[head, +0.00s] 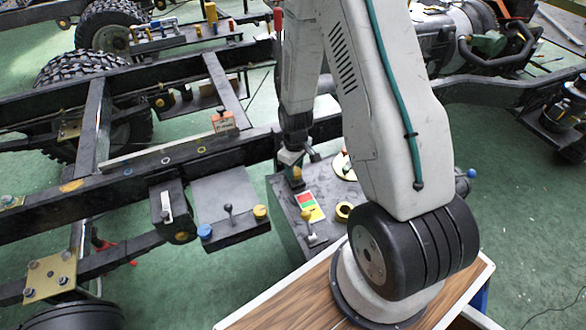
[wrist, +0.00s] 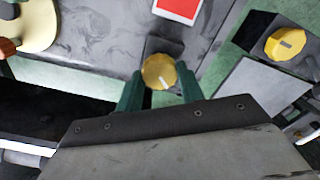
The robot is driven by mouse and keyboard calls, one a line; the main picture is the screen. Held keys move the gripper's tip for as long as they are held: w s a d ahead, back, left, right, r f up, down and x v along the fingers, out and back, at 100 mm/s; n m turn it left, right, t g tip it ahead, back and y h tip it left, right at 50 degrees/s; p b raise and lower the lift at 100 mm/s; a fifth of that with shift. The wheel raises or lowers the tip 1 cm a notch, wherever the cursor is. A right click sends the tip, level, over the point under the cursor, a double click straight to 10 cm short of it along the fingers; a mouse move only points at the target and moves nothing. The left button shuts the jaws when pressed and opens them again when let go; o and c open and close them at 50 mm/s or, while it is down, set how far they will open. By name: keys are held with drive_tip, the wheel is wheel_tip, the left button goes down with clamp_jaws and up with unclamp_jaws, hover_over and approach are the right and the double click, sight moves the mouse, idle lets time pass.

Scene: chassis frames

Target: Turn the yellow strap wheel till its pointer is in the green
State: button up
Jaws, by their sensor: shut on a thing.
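A yellow wheel (wrist: 158,71) sits between the two green fingers of my gripper (wrist: 158,88) in the wrist view. My gripper is shut on it. A short pale pointer mark shows near the wheel's lower edge. A card with a red field (wrist: 178,8) lies just above, cut off by the frame edge; no green shows on it there. In the head view the card (head: 310,207) has red, green and yellow parts, and lies in front of my gripper (head: 293,168). Only a bit of yellow shows at the gripper there. The wheel's pointer cannot be made out in the head view.
Another yellow knob (wrist: 286,43) stands to the right in the wrist view. In the head view, a lever (head: 306,224) and a yellow ring (head: 344,210) stand on the dark box near the card. A side panel (head: 222,190) carries a blue knob, a lever and a yellow knob.

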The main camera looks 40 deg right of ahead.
sight(295, 171)
drive_tip(key=shift+s+m, duration=0.15)
drive_tip(key=shift+m, duration=3.25)
drive_tip(key=o, duration=1)
drive_tip(key=shift+r, duration=0.1)
wheel_tip(295, 171, up, 8)
drive_tip(key=shift+f, duration=0.2)
